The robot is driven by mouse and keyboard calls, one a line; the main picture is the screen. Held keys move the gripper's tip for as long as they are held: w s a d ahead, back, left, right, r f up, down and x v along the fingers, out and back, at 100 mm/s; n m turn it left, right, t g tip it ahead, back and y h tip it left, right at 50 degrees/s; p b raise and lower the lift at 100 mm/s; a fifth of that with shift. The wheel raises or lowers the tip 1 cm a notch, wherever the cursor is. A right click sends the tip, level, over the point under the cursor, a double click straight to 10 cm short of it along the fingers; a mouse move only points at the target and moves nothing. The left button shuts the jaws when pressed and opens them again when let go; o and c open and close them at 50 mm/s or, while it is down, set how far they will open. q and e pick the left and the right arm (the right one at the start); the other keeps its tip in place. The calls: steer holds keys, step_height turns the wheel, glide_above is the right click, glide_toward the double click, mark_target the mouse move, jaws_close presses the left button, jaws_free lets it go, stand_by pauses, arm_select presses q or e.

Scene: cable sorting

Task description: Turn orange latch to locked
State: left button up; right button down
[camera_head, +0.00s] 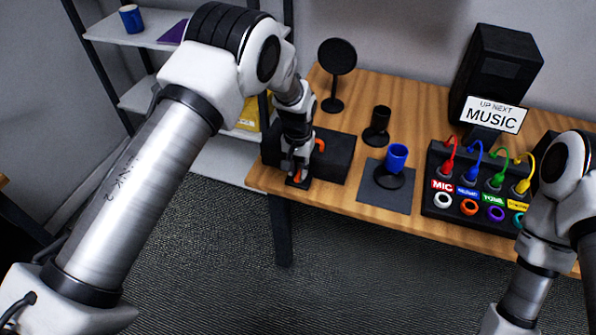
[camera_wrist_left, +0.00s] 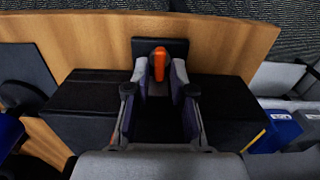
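The orange latch (camera_wrist_left: 159,63) stands on a small black plate (camera_wrist_left: 178,45) in the left wrist view, its long side pointing along the fingers. My left gripper (camera_wrist_left: 160,72) is open, with one finger on each side of the latch and narrow gaps at the tips. In the head view my left gripper (camera_head: 297,174) points down at the left end of the table, and only a bit of orange shows between its fingers. My right arm shows at the right, but its gripper is out of view.
A black box (camera_head: 335,158) with an orange curved part (camera_head: 320,145) stands beside my left gripper. A blue cup (camera_head: 396,158), a dark mat (camera_head: 375,198), a black stand (camera_head: 337,70) and a cable panel (camera_head: 432,165) are to the right. A shelf stands behind left.

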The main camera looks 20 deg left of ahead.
mark_target(298, 175)
arm_select(q)
step_height(298, 175, up, 10)
steer(key=shift+r, duration=0.25)
